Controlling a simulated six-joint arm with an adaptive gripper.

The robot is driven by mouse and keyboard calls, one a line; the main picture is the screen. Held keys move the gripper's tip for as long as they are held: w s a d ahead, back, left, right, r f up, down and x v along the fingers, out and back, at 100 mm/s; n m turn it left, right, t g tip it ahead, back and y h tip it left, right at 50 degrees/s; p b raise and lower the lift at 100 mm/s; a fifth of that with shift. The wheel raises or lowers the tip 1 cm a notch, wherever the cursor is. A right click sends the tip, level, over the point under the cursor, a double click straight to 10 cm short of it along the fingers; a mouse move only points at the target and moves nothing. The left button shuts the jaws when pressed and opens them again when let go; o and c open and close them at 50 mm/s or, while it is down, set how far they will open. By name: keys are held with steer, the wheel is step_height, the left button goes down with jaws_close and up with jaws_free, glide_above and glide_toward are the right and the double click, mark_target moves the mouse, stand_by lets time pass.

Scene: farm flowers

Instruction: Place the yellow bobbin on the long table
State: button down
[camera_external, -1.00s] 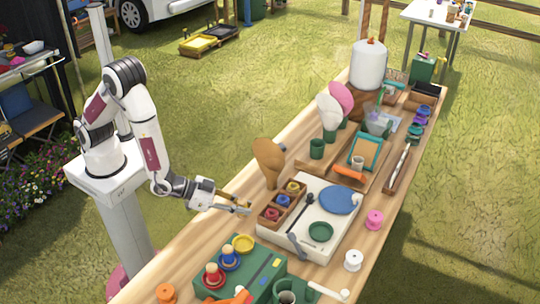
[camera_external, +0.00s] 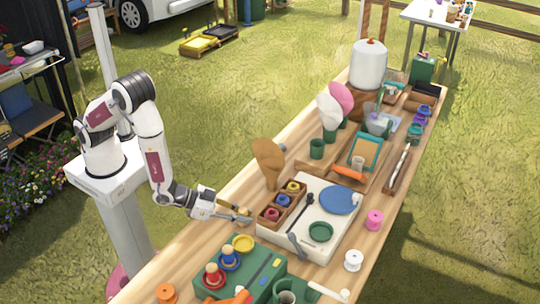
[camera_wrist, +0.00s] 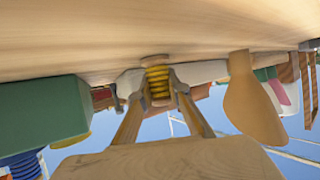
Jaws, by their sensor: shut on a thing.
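The yellow bobbin (camera_wrist: 157,80) shows in the wrist view between my two fingertips, yellow thread with pale wooden ends. My gripper (camera_wrist: 156,88) is shut on it. The long table (camera_wrist: 60,35) fills the top of the wrist view, close to the bobbin's outer end; I cannot tell whether they touch. In the external view my gripper (camera_external: 246,216) is low over the near left edge of the long table (camera_external: 207,243), left of the wooden compartment box. The bobbin is too small to make out there.
The green box (camera_external: 262,270) with red and blue pegs is nearer the camera. A brown upright form (camera_external: 269,160) stands behind. Bare wood lies between gripper and green box.

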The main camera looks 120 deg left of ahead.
steer(key=c, duration=1.9)
jaws_free()
steer(key=shift+r, duration=0.1)
steer(key=shift+v, duration=6)
